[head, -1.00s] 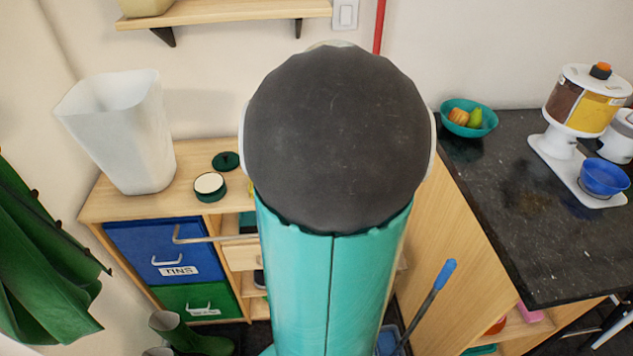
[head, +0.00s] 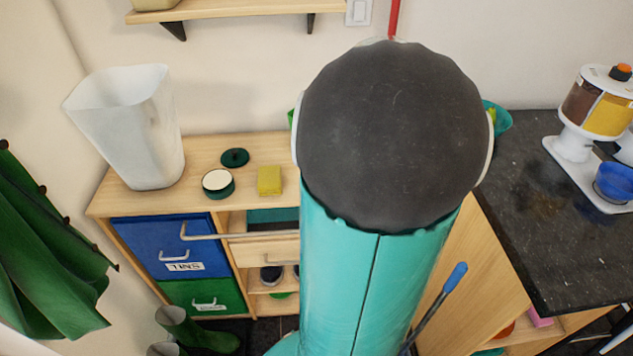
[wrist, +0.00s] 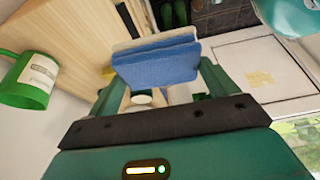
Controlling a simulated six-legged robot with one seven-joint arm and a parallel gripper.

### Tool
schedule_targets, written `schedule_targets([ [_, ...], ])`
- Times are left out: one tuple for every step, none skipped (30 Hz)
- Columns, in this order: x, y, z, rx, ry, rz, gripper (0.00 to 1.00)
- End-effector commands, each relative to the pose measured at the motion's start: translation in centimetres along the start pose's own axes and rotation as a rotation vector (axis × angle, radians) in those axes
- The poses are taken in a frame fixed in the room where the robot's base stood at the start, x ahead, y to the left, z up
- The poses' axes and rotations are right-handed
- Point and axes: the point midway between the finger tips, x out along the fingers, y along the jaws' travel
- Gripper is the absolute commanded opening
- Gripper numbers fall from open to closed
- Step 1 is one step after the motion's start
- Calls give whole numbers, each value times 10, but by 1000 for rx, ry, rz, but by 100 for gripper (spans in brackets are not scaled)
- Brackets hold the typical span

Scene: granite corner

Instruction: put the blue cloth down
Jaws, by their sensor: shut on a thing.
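The blue cloth (wrist: 158,64) shows in the wrist view as a folded pad, with a pale layer along its far edge. My gripper (wrist: 157,78) is shut on it, with the cloth lying across between the two green fingers. I cannot tell from the wrist view whether the cloth touches anything beneath it. In the head view my own arm fills the middle and hides both the gripper and the cloth.
A wooden cabinet (head: 215,150) carries a white bin (head: 130,130), a round tin (head: 217,183), a dark green lid (head: 235,157) and a yellow block (head: 269,181). The dark counter (head: 560,245) holds a dispenser (head: 590,115) and a blue bowl (head: 614,182). A green mug (wrist: 28,82) is left in the wrist view.

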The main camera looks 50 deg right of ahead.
Motion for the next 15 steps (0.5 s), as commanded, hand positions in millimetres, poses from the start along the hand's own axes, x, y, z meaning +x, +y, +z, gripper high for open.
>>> schedule_targets([
  [0,0,0,-1,0,0,49],
  [0,0,0,-1,0,0,49],
  [0,0,-1,-1,0,0,49],
  [0,0,0,-1,0,0,49],
  [0,0,0,-1,0,0,49],
  [0,0,0,-1,0,0,49],
  [0,1,0,-1,0,0,49],
  [1,2,0,0,0,-1,49],
  [2,4,1,0,0,-1,49],
  [4,7,1,1,0,-1,49],
  [5,11,2,1,0,-1,49],
  [8,18,2,0,1,-2,49],
  [11,23,3,0,2,-3,49],
  [13,28,3,0,3,-3,49],
  [17,37,4,1,3,-3,49],
])
